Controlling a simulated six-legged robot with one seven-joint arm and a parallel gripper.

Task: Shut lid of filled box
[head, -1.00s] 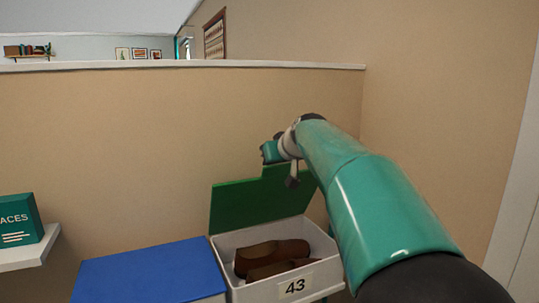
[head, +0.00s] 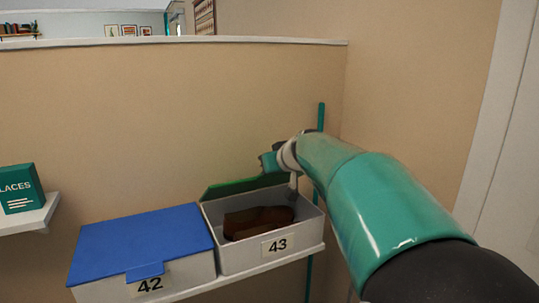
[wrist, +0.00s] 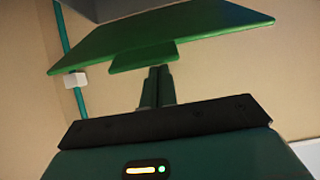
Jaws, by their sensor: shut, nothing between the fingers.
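The white box labelled 43 (head: 228,262) stands open on a shelf in the head view, with a brown shoe (head: 258,221) inside. Its green lid (head: 232,187) is at the back edge and shows as a narrow, foreshortened strip; I cannot tell its exact angle. My gripper (wrist: 160,72) is shut and empty. In the wrist view its fingertips are at the tab of the green lid (wrist: 205,38), touching or very close. In the head view my arm reaches over the box's right side, and the fingertips are hard to make out.
A box labelled 42 with a closed blue lid (head: 145,240) stands directly left of the open box. A teal box (head: 20,188) sits on a white ledge at far left. A teal post (head: 321,117) rises behind the right side, before a beige wall.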

